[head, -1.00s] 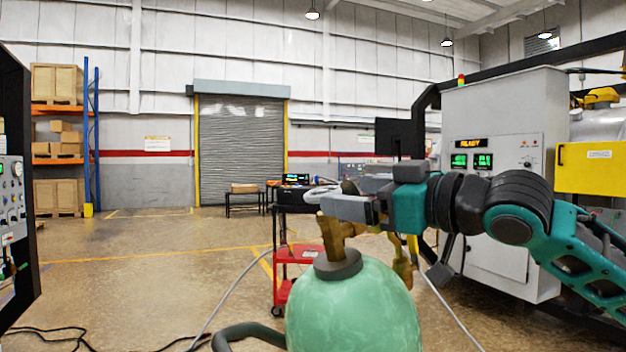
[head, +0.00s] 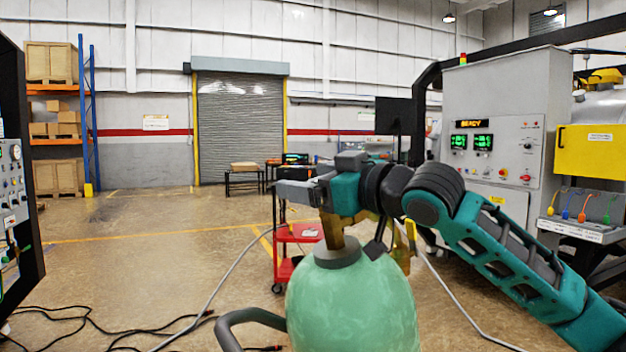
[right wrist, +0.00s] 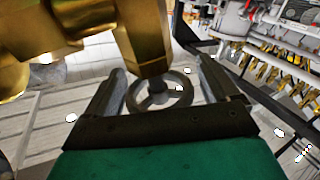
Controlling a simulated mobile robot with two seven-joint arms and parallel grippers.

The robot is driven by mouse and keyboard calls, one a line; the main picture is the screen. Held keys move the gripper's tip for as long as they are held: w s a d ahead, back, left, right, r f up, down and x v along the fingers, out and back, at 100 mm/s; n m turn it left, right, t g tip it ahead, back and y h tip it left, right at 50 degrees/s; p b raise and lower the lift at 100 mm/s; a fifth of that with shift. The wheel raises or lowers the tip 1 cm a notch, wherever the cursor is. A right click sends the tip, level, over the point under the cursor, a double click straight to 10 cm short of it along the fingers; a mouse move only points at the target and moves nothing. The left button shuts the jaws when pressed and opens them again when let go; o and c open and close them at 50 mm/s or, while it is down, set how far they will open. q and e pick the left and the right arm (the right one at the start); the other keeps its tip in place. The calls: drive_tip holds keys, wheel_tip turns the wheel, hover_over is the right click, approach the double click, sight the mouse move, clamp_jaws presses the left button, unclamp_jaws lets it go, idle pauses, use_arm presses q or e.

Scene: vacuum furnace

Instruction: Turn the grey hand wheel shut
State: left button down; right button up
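The grey hand wheel (right wrist: 160,92) shows in the right wrist view as a spoked ring at the end of the brass valve (right wrist: 142,35). My right gripper (right wrist: 161,66) is open, with one finger on each side of the wheel. I cannot tell whether the fingers touch its rim. In the head view, the right gripper (head: 293,191) is above and left of the brass valve (head: 338,250), on top of the green cylinder (head: 352,305). The wheel is hidden there behind my gripper. My left gripper is not in view.
A red cart (head: 297,236) stands behind the cylinder. The grey furnace cabinet (head: 490,215) is at right, with a yellow box (head: 597,160) beside it. A control panel (head: 12,200) is at far left. Cables (head: 90,325) lie on the floor; open floor is at centre left.

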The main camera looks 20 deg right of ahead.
drive_tip(key=c, duration=0.9)
